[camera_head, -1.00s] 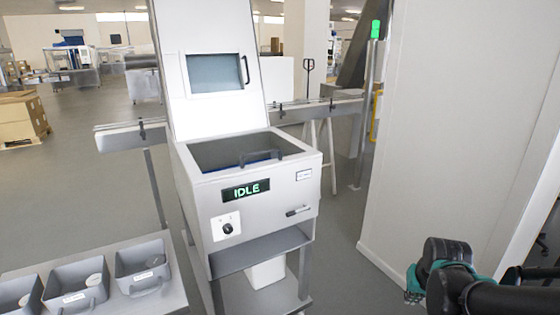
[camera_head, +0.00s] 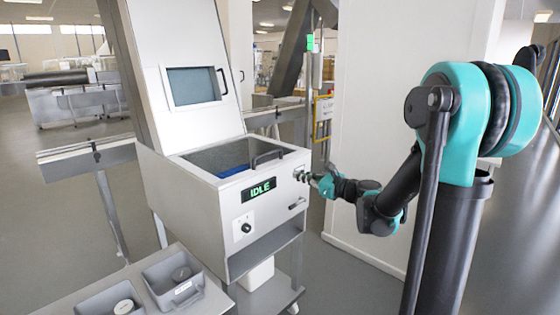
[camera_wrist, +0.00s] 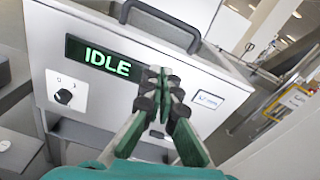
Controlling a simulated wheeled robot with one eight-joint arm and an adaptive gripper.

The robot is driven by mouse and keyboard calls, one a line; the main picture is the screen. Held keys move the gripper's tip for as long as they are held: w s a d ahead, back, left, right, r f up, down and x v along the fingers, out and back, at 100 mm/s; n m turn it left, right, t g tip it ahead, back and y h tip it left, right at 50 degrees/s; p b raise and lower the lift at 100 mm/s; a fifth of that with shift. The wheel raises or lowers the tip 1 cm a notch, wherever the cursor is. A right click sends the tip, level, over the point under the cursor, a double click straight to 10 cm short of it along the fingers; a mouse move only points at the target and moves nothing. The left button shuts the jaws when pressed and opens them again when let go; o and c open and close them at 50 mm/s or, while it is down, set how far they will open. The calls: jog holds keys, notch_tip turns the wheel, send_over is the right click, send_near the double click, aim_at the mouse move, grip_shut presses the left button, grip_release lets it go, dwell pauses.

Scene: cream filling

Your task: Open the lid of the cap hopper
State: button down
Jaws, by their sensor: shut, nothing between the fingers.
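The cap hopper (camera_head: 215,215) is a pale box with a green "IDLE" display (camera_head: 258,189) on its front. Its top shows a grey framed area with blue inside; I cannot tell whether a clear lid covers it. A dark lid handle (camera_head: 268,157) stands at the front edge of the top, and it also shows in the wrist view (camera_wrist: 160,14). My gripper (camera_head: 301,175) is shut and empty at the right of the front face, below and right of the handle and apart from it. In the wrist view its fingertips (camera_wrist: 160,74) are together, right of the display.
A tall panel with a window (camera_head: 193,86) and its own handle rises behind the hopper. Grey bins (camera_head: 172,278) stand at lower left. A white wall (camera_head: 375,110) is at right.

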aim_at(279, 159)
jog(key=w+a+m, duration=0.1)
jog(key=w+a, duration=0.1)
jog(key=w+a+r, duration=0.1)
jog(key=w+a, duration=0.2)
jog(key=w+a+r+m+t, duration=0.1)
jog(key=w+a, duration=0.2)
jog(key=shift+a+r+m+y, duration=0.2)
jog(key=shift+m+y, duration=0.1)
jog(key=shift+y, duration=0.1)
